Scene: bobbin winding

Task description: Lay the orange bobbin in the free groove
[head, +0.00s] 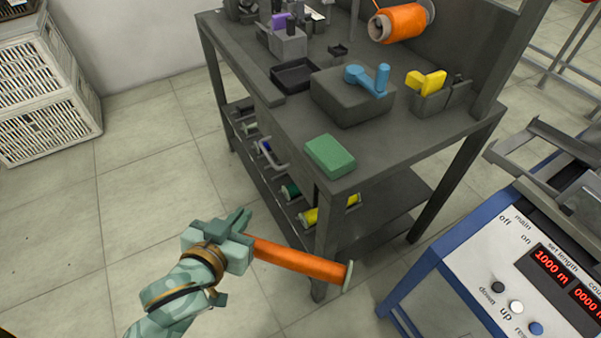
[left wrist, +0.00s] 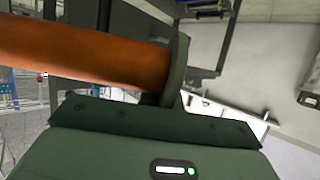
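The orange bobbin (head: 300,262), a long orange roll with a pale end disc, is in my left gripper (head: 243,228) in the head view. The gripper is shut on one end of it, and the roll reaches right and slightly down, in front of the workbench's near leg. In the left wrist view the bobbin (left wrist: 75,55) lies across the upper left, against a dark finger. Several bobbins lie on the bench's lower shelf (head: 375,222), among them a green one (head: 291,191) and a yellow one (head: 309,217). I cannot make out which groove is free. My right gripper is not in view.
The bench top holds a green block (head: 330,155), a blue-handled tool (head: 367,79) on a grey block, a yellow item (head: 426,83) and an orange spool (head: 399,23). A control machine (head: 513,268) stands at the right, a white crate (head: 45,95) at the left. Floor between is clear.

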